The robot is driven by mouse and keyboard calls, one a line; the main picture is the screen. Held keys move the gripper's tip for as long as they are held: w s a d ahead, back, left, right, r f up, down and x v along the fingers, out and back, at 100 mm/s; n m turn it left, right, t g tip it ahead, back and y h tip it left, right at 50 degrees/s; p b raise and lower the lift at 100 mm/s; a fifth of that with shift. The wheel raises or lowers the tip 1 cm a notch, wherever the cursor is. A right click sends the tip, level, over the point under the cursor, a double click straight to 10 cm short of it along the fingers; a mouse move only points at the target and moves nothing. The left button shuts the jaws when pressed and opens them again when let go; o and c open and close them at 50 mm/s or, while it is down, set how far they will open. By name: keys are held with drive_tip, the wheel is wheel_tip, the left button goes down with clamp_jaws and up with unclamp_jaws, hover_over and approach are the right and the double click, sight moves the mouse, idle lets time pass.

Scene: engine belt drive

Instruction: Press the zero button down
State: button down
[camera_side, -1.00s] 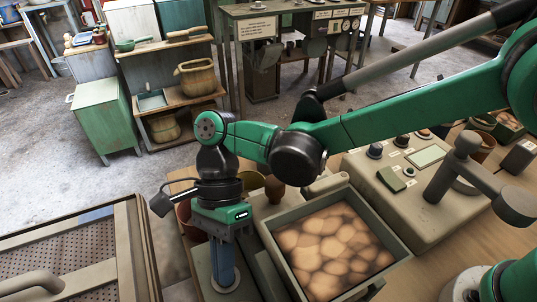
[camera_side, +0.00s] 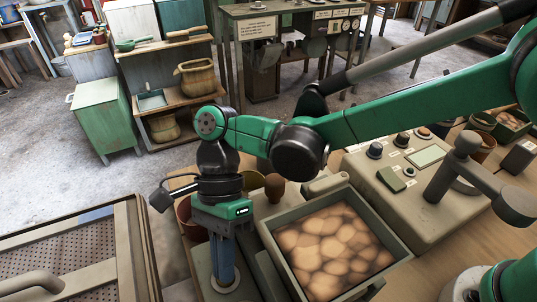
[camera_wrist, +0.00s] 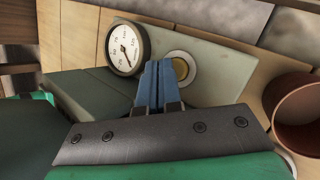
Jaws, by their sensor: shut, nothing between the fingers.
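The zero button is most likely the round brass-coloured disc (camera_wrist: 181,67) inside a pale ring on a grey-green plate (camera_wrist: 215,68) in the wrist view. Its left part is hidden behind my fingers. My gripper (camera_wrist: 160,66) has its two blue fingers shut together, with nothing between them. In the side view my gripper (camera_side: 226,284) points straight down, and its tips are at the pale ring (camera_side: 222,289) on the plate. The tips cover the button there, so I cannot tell whether they touch it or whether it is down.
A round dial gauge (camera_wrist: 128,47) stands just left of the fingers in the wrist view, and a reddish-brown pot (camera_wrist: 299,112) is at the right. In the side view a tray of brown lumps (camera_side: 330,250) and a control box (camera_side: 430,195) are to the right.

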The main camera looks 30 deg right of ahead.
drive_tip(key=shift+w+d+r, duration=0.1)
drive_tip(key=shift+d+r, duration=0.15)
drive_tip(key=shift+d, duration=0.05)
drive_tip(key=shift+a+r, duration=0.15)
drive_tip(key=shift+r, duration=2.35)
